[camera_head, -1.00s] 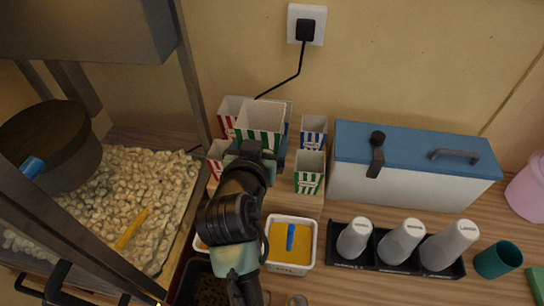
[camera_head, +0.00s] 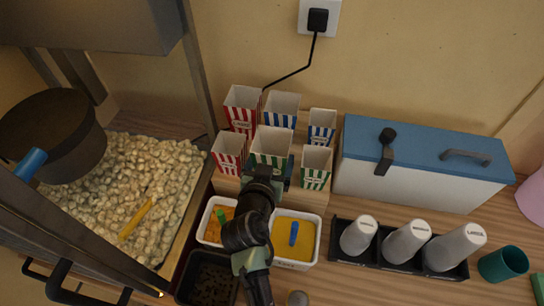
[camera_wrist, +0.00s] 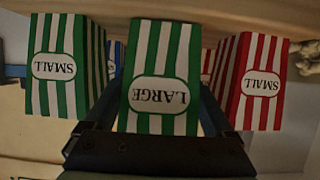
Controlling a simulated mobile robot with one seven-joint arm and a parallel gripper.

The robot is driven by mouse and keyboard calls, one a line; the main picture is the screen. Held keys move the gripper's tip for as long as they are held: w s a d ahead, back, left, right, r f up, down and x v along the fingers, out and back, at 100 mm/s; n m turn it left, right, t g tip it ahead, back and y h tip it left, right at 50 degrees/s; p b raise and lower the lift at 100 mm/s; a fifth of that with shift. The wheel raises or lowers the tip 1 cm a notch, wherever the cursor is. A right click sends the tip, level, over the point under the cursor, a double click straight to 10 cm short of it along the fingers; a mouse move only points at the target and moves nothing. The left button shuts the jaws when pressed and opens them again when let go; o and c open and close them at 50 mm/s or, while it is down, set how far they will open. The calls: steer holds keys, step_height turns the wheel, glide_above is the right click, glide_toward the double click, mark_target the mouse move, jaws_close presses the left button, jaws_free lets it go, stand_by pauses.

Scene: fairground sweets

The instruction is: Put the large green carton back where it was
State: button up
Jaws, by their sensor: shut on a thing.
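The large green carton (camera_head: 271,146) is green-and-white striped and stands upright in the front middle of the carton group. In the wrist view its LARGE label (camera_wrist: 158,94) shows upside down between my fingers. My gripper (camera_head: 265,175) is shut on its lower part from the front. A small green carton (camera_head: 316,166) is to its right and a small red carton (camera_head: 229,153) to its left. Both also show in the wrist view, the green one (camera_wrist: 62,62) and the red one (camera_wrist: 257,82). The carton's base is hidden by my gripper in the head view.
Behind stand a large red carton (camera_head: 242,108), a large blue carton (camera_head: 281,109) and a small blue carton (camera_head: 321,127). A blue-lidded box (camera_head: 420,165) is to the right. In front are a yellow-filled tub (camera_head: 307,240) and a black rack of cups (camera_head: 345,258). The popcorn cabinet is left.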

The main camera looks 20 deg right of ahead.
steer(key=shift+f, duration=0.2)
steer(key=o, duration=1)
steer(key=shift+r, duration=0.1)
steer(key=shift+r, duration=0.25)
steer(key=shift+s+a, duration=0.15)
steer(key=shift+s, duration=0.05)
steer(key=b+v, duration=0.2)
steer(key=v, duration=0.9)
steer(key=shift+s+a+b, duration=0.1)
steer(key=shift+a+b, duration=0.05)
steer(key=shift+b, duration=0.2)
